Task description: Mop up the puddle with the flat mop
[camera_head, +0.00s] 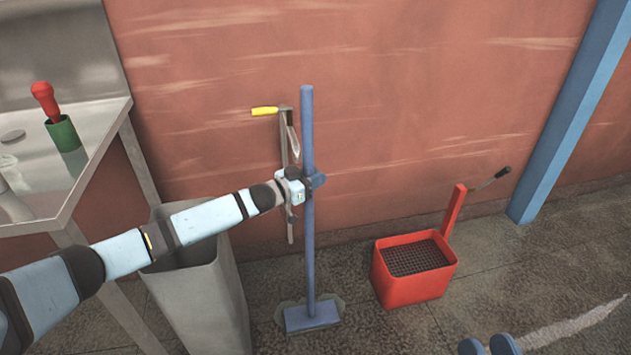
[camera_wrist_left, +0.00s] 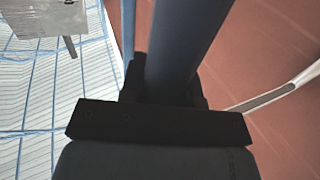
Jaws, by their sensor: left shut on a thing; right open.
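The flat mop (camera_head: 308,130) stands upright, with a blue handle and a flat blue head (camera_head: 312,316) at floor level. A greenish-grey patch (camera_head: 338,305) shows around the head; I cannot tell if it is the mop's pad or the puddle. My left gripper (camera_head: 303,187) is shut on the handle around its middle. In the left wrist view the handle (camera_wrist_left: 185,45) runs up from the dark jaws. Two rounded blue-grey tips of my right gripper (camera_head: 489,346) show at the bottom edge, apart and empty.
A red wringer bucket (camera_head: 413,292) with a lever stands right of the mop. A tall grey bin (camera_head: 205,305) stands left, under my arm. A yellow-handled tool (camera_head: 265,111) is by the wall behind. A metal table (camera_head: 60,190) is at left, a blue post (camera_head: 572,110) at right.

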